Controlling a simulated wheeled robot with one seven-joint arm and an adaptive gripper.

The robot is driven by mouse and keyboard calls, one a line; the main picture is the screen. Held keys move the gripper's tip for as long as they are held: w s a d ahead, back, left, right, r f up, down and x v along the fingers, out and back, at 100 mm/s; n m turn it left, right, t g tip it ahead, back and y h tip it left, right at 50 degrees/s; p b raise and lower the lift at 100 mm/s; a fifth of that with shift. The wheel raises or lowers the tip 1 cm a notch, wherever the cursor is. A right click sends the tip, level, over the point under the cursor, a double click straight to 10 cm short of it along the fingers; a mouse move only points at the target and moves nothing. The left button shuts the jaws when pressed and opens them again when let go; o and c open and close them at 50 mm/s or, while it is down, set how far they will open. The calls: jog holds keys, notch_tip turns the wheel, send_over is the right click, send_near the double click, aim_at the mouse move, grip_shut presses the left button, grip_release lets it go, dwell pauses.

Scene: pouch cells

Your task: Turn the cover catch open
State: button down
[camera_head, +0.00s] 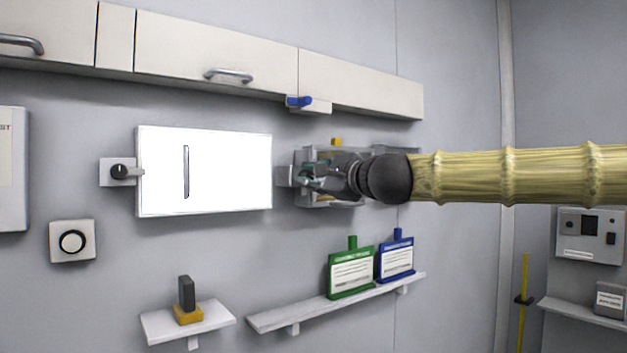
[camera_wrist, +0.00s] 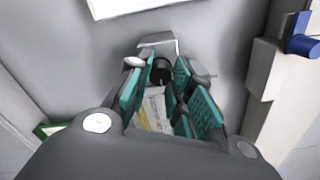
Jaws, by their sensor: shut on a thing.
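My gripper (camera_head: 312,180) is at a grey wall bracket right of the cover, away from this catch.
A blue lever (camera_head: 299,101) on a white block is above my gripper. Green (camera_head: 351,272) and blue (camera_head: 396,261) cards stand on a shelf below. A dark block on a yellow base (camera_head: 187,300) is on a small shelf. Cabinets (camera_head: 215,55) run overhead.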

dwell(0.4)
jog(key=c, duration=1.3)
grip_release()
jog(key=shift+d, duration=0.1)
jog(key=shift+o, duration=0.2)
jog(key=v, duration=1.2)
